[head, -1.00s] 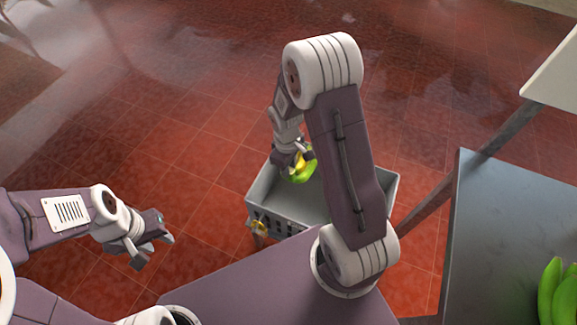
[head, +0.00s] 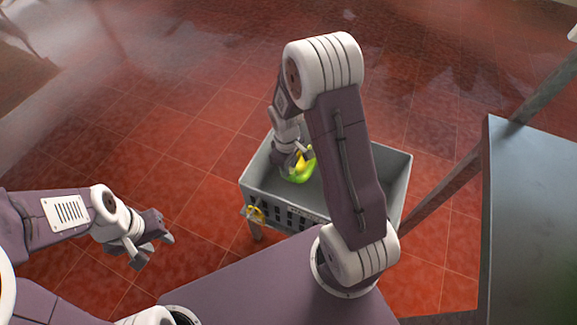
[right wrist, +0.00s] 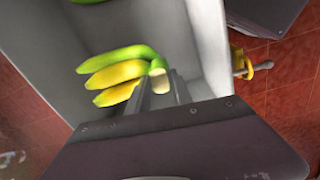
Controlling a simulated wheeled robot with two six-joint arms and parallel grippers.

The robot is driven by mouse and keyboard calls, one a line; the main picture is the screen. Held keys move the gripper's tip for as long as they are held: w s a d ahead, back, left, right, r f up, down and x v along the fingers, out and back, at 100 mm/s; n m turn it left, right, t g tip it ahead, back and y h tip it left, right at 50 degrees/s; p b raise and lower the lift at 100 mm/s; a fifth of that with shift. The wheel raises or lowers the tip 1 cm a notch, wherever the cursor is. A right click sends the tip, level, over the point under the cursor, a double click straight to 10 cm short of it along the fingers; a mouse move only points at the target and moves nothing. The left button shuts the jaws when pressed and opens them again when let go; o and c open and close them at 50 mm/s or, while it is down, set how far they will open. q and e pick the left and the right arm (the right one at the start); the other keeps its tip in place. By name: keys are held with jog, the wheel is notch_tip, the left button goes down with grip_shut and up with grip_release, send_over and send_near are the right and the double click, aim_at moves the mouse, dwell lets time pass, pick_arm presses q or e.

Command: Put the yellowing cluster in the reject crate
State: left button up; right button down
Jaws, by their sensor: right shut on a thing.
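The cluster (head: 300,172) is a small bunch of green and yellow bananas. It also shows in the right wrist view (right wrist: 118,80), with its cut stem end between the fingers. My right gripper (head: 291,157) is shut on the stem end and holds the bunch over the inside of the grey crate (head: 397,185). Whether the bunch touches the crate's floor, I cannot tell. The crate's pale inner wall fills much of the right wrist view (right wrist: 75,30). My left gripper (head: 154,243) is open and empty, left of the crate.
A small yellow thing (head: 256,213) is at the crate's near left corner, outside the wall. A dark grey table (head: 535,220) stands at the right, with a metal bar beside it.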

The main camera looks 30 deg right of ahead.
notch_tip(320, 180, down, 8)
jog(key=b, duration=0.7)
jog(key=shift+b, duration=0.3)
jog(key=shift+f+b, duration=0.75)
jog(key=shift+f, duration=1.4)
jog(key=c, duration=1.1)
grip_release()
jog(key=shift+r, duration=0.1)
jog(key=r+p, duration=0.2)
jog(key=r, duration=0.2)
jog(key=r+p, duration=0.2)
jog(key=r, duration=0.2)
jog(key=shift+s+a+p, duration=0.1)
jog(key=shift+a+p, duration=0.1)
jog(key=shift+p, duration=0.1)
jog(key=shift+r, duration=0.5)
notch_tip(320, 180, up, 17)
jog(key=p, duration=1.7)
jog(key=shift+r+p, duration=0.1)
jog(key=shift+p, duration=0.3)
